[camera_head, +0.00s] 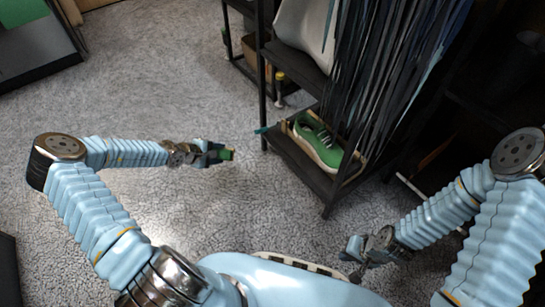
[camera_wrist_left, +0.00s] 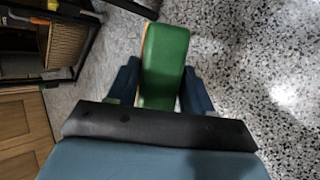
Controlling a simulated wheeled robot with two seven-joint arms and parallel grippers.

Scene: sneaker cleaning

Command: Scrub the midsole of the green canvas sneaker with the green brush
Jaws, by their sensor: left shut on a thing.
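The green canvas sneaker (camera_head: 318,143) with a pale midsole sits on the low shelf of a dark rack, right of centre in the head view. My left gripper (camera_head: 222,154) is shut on the green brush (camera_head: 227,155), held over the floor to the left of the rack, apart from the sneaker. In the left wrist view the brush (camera_wrist_left: 165,62) shows its flat green back between the two fingers. The sneaker cannot be made out there. My right gripper (camera_head: 357,251) is low at the right, away from the sneaker; its fingers are too small to judge.
The dark rack (camera_head: 327,204) has posts and a shelf edge around the sneaker. Dark strips (camera_head: 385,75) hang above and beside it. A small bottle (camera_head: 280,88) stands behind. The speckled floor (camera_head: 170,75) at left is clear.

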